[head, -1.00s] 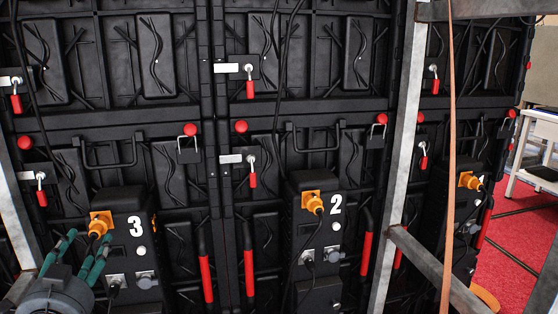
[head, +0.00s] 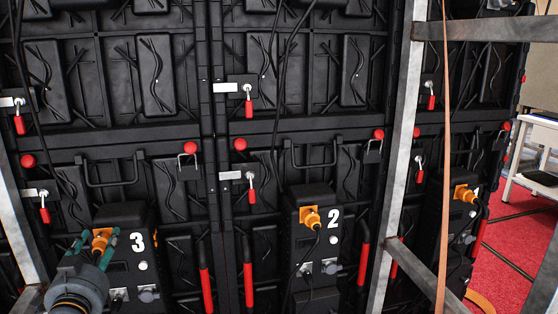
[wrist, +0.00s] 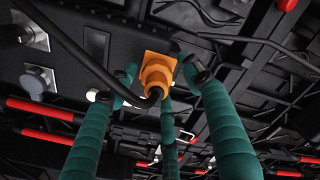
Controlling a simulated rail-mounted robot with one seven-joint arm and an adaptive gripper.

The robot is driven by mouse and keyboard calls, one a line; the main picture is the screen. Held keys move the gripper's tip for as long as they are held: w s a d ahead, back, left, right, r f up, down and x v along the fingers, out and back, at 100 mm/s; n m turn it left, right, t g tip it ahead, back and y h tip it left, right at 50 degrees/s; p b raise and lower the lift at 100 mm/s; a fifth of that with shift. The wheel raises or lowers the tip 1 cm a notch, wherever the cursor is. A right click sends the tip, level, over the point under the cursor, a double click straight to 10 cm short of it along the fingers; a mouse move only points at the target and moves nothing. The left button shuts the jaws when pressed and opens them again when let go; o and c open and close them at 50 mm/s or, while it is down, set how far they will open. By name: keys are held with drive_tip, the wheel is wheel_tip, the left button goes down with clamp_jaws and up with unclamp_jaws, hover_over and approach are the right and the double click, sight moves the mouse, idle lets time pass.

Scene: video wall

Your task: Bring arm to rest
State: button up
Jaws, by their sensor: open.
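My gripper (head: 97,246) has green-wrapped fingers and stands open at the lower left of the head view, in front of the unit marked 3 (head: 137,242). In the wrist view its fingers (wrist: 158,85) spread around an orange plug (wrist: 157,76) with a black cable, and the fingers look apart from it. The same plug (head: 101,238) shows partly behind the fingers in the head view. Whether any finger touches it I cannot tell. The gripper holds nothing that I can see.
Black video wall backs fill the view, with red-handled latches (head: 249,107). A unit marked 2 (head: 334,218) has its own orange plug (head: 310,217). A metal frame post (head: 401,150) and an orange strap (head: 447,150) stand at right. A white table (head: 540,150) stands on red carpet.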

drive_tip(key=n+p, duration=0.2)
drive_tip(key=p, duration=0.1)
drive_tip(key=n+p, duration=0.2)
drive_tip(key=p, duration=0.1)
drive_tip(key=n+p, duration=0.1)
drive_tip(key=p, duration=0.2)
drive_tip(key=shift+r+n, duration=0.35)
drive_tip(key=shift+n, duration=0.05)
drive_tip(key=v, duration=1)
drive_tip(key=s+a+f+g, duration=0.1)
drive_tip(key=f+g, duration=0.1)
drive_tip(key=f, duration=0.3)
drive_tip(key=s+a+f+g, duration=0.2)
drive_tip(key=f, duration=0.4)
drive_tip(key=shift+s+g+y+b, duration=0.25)
drive_tip(key=shift+g+y+b, duration=0.05)
drive_tip(key=shift+y+b, duration=0.1)
drive_tip(key=shift+f, duration=0.1)
